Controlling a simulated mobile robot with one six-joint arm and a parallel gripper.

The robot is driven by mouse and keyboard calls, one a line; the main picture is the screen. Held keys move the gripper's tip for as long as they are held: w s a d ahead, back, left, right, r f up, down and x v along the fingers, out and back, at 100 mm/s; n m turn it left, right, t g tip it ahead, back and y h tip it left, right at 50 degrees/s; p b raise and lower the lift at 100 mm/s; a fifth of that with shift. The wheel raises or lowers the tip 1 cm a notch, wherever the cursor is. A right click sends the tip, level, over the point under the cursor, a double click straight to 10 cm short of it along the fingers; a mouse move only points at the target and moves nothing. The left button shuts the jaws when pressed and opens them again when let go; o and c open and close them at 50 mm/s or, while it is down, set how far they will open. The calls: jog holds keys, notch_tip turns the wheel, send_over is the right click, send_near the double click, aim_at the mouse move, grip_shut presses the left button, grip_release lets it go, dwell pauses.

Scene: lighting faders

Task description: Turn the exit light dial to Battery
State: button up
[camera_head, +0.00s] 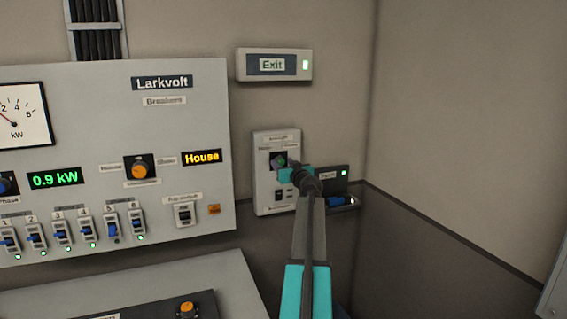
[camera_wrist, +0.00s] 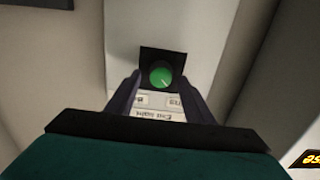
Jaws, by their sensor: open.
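The exit light dial is a round green knob (camera_wrist: 161,75) on a black square plate, with a pale pointer line toward the lower right in the wrist view. Two partly hidden labels lie below it there, and the pointer leans toward the right one. In the head view the dial (camera_head: 280,162) is on a pale wall panel (camera_head: 262,190), partly behind my gripper. My gripper (camera_head: 288,168) is at the panel. In the wrist view the open gripper (camera_wrist: 160,78) has one dark finger on each side of the knob. I cannot tell whether they touch it.
A lit Exit sign (camera_head: 273,65) hangs above the panel. A dark box (camera_head: 334,176) with a green light is close on the right, with a blue part below. The Larkvolt breaker board (camera_head: 100,110) is on the left.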

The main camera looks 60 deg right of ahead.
jog(key=shift+w+d, duration=0.15)
jog(key=shift+w, duration=0.1)
jog(key=c, duration=1)
jog(key=shift+d, duration=0.15)
jog(key=shift+c, duration=0.3)
